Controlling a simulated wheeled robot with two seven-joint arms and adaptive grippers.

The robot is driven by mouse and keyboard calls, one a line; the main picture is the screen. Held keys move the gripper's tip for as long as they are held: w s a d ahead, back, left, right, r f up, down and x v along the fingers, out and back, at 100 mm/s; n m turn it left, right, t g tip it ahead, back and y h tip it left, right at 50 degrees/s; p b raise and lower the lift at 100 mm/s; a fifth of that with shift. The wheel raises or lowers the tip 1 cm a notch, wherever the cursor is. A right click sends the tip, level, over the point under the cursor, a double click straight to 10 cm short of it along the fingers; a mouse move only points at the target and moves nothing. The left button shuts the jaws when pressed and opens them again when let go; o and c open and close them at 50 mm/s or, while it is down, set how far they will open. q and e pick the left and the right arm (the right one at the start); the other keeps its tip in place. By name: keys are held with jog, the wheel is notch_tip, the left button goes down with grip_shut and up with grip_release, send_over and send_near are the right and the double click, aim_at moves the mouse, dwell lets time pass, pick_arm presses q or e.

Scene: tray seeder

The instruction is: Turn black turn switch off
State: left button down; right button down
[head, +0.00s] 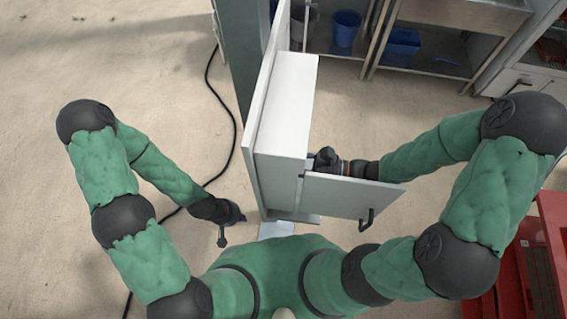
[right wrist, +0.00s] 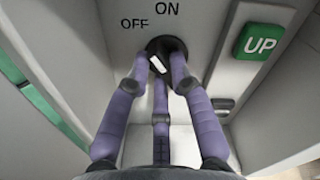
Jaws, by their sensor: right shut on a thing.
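The black turn switch (right wrist: 166,47) is on a grey panel (right wrist: 110,15) in the right wrist view, below the printed words OFF and ON. A white mark on the switch shows between my fingers. My right gripper (right wrist: 163,70) is shut on the switch, with its purple fingers around it. In the head view, my right gripper (head: 328,160) reaches in beside the white cabinet (head: 285,100), behind its open door (head: 345,192); the switch is hidden there. My left gripper (head: 222,232) hangs left of the cabinet, away from it; its finger state is unclear.
A green UP button (right wrist: 260,42) is right of the switch. A black cable (head: 228,110) lies on the floor. Blue bins (head: 346,28) and a red frame (head: 535,265) stand farther right.

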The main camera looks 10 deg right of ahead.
dwell(0.4)
jog(key=c, duration=1.1)
grip_release()
jog(key=v, duration=1.2)
